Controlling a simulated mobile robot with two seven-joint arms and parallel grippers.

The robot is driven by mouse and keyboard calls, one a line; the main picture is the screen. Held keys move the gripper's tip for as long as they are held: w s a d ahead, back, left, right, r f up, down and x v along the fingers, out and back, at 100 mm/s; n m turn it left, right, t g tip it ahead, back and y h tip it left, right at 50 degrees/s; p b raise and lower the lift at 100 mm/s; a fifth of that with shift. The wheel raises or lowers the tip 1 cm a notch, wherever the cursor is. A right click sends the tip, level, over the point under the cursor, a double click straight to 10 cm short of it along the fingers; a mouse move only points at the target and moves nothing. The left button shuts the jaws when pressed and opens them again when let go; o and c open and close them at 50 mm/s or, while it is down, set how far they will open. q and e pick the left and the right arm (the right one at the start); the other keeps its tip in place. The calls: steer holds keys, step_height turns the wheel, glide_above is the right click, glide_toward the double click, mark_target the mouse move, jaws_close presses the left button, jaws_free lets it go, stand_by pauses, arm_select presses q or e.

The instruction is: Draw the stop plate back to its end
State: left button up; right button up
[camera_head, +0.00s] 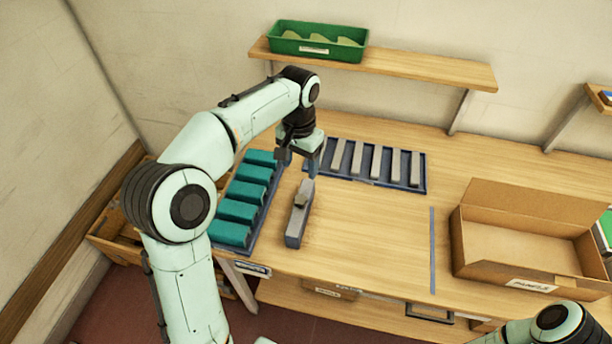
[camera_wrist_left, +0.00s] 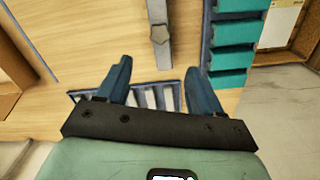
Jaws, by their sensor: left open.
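A narrow grey fixture (camera_head: 296,228) stands on the table just in front of my left gripper, with a lighter grey piece (camera_head: 302,197) on top. In the left wrist view the fixture is a grey bar with a star-shaped knob (camera_wrist_left: 160,34), beyond the fingertips. I cannot tell for sure which part is the stop plate. My left gripper (camera_head: 299,165) points down behind the far end of the fixture. Its two dark blue fingers are apart and empty, and they also show in the left wrist view (camera_wrist_left: 159,75). My right gripper is out of view.
A blue tray of teal blocks (camera_head: 240,211) lies left of the fixture. A blue rack of grey bars (camera_head: 376,162) lies behind to the right. An open cardboard box (camera_head: 520,235) stands at the right. A shelf (camera_head: 400,66) holds a green bin (camera_head: 318,40). Table right of the fixture is clear.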

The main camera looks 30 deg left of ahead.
mark_target(300, 199)
arm_select(q)
steer(key=f, duration=1.3)
steer(key=shift+s, duration=0.3)
steer(key=shift+r, duration=0.1)
steer(key=shift+c, duration=0.3)
